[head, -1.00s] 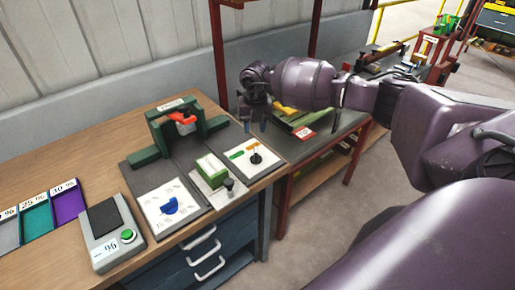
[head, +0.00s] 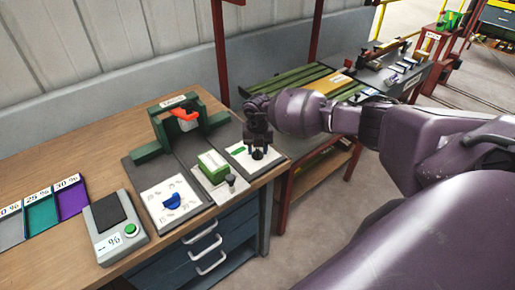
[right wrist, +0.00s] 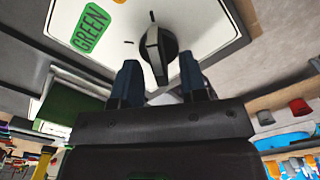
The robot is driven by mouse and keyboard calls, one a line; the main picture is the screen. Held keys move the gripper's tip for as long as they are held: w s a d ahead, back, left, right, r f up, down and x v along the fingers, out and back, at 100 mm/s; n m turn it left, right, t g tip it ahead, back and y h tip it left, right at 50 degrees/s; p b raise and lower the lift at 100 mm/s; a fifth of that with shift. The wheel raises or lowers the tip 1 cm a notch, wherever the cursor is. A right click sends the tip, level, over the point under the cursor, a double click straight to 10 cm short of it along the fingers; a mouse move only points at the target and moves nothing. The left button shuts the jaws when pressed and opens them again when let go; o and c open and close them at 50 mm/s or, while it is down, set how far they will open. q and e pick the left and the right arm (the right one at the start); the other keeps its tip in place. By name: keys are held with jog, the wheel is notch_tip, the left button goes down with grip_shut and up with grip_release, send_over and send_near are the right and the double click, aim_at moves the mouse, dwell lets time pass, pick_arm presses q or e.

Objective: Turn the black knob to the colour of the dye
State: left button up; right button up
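The black knob (head: 257,155) sits on a white plate (head: 238,151) at the right of the bench; it also shows in the right wrist view (right wrist: 157,52) with a raised ridge. That view shows a green patch labelled GREEN (right wrist: 90,28) on the plate, left of the knob, and an orange patch at the top edge. My right gripper (head: 257,143) is over the knob. In the right wrist view its fingers (right wrist: 161,82) are apart, one on each side of the knob's near end; I cannot tell whether they touch it. My left gripper is not in view.
Left of the plate stand a green block with a small black-topped lever (head: 213,164), a white dial with a blue knob (head: 171,201), and a green press frame with a red part (head: 177,121). A scale (head: 114,226) and coloured trays (head: 41,208) lie further left.

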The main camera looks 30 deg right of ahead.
jog(key=shift+f, duration=0.2)
grip_shut()
